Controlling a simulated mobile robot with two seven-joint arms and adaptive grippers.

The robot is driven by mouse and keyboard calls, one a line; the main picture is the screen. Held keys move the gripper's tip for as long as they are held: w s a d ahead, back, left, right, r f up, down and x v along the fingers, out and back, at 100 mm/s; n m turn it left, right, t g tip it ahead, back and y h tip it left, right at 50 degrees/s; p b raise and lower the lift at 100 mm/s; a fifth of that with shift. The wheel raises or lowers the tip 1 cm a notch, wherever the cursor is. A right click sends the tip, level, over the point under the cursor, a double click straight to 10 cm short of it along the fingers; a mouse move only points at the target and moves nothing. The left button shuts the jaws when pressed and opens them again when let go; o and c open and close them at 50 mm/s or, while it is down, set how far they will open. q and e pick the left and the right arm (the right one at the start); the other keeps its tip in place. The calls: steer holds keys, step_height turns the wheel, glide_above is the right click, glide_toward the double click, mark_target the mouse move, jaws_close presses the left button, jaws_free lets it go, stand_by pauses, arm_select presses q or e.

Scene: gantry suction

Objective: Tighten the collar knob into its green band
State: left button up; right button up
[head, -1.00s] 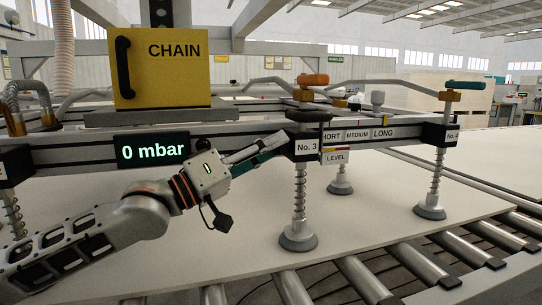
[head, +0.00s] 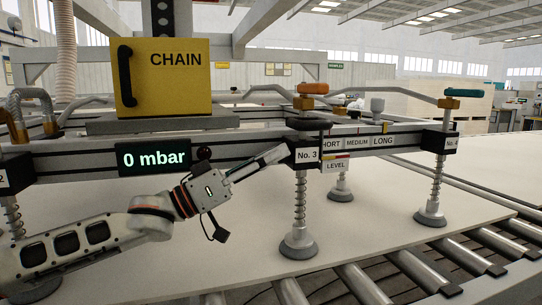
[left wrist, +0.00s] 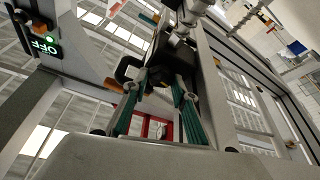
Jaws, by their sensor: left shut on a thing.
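My left gripper (head: 287,150) reaches in from the left to the black carriage marked No. 3 (head: 306,155) on the beam. In the left wrist view its two teal-padded fingers (left wrist: 155,85) close around a dark part (left wrist: 132,70) at the carriage, which I take to be the collar knob. My right gripper is not in view.
A yellow CHAIN box (head: 165,85) and a 0 mbar display (head: 153,158) sit on the beam to the left. Suction cups (head: 299,243) stand on a pale panel (head: 150,270) over rollers (head: 360,283). An orange handle (head: 313,88) tops the No. 3 post.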

arm_select(q)
steer(key=o, duration=1.1)
steer(key=v, duration=1.2)
steer(key=shift+s, duration=0.1)
